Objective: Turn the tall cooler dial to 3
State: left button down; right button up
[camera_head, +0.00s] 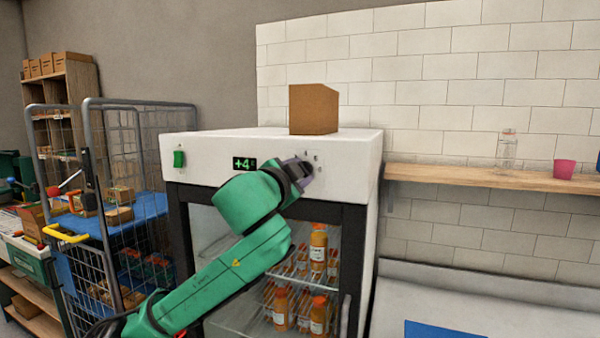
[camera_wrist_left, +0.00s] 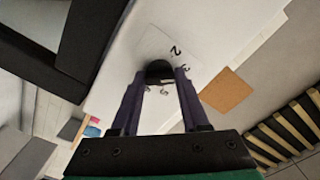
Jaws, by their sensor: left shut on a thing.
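The tall cooler (camera_head: 345,160) is white with a dark-framed glass door. Its top panel carries a green switch (camera_head: 179,158) and a lit display (camera_head: 244,163) that reads +4. My left gripper (camera_head: 303,170) is at the right part of this panel and covers the dial in the head view. In the left wrist view the black dial (camera_wrist_left: 160,69) sits between the fingertips, and the gripper is shut on it. The dial's pointer cannot be made out. My right gripper is not in view.
A brown box (camera_head: 313,109) stands on the cooler. Several orange bottles (camera_head: 318,247) are inside it. A wire cage trolley (camera_head: 88,150) stands at the left.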

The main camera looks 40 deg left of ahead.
pick_arm(q)
jog(key=shift+n, duration=0.4)
jog(key=shift+c, duration=2)
grip_release()
jog(key=b+v, duration=0.7)
jog(key=v, duration=0.7)
jog(key=shift+s, duration=0.25)
jog(key=shift+d, duration=0.1)
